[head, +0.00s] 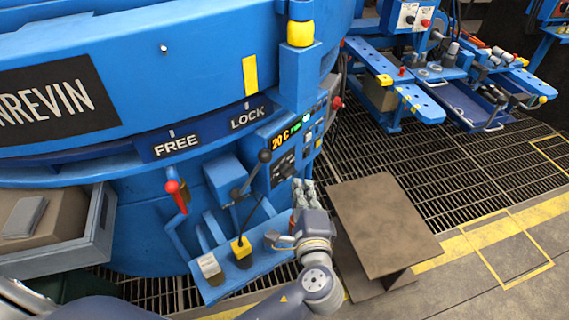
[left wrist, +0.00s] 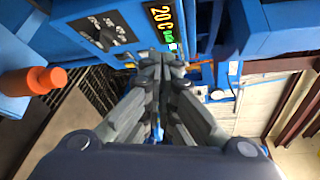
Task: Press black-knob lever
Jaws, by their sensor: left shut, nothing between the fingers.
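The black-knob lever (head: 264,157) stands on the blue furnace front in the head view, its thin rod slanting up from a blue bracket to a round black knob. My left gripper (head: 303,187) is shut and empty, pointing up, to the right of the knob and apart from it. It sits in front of the control panel with the lit display (head: 287,136). In the left wrist view the closed fingers (left wrist: 160,62) point toward that panel (left wrist: 105,25). I cannot make out the black knob in the wrist view. My right gripper is not in view.
A red-knob lever (head: 173,187) stands left, below the FREE label. A brown platform (head: 385,220) is at right. An orange cylinder (left wrist: 45,80) shows in the wrist view.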

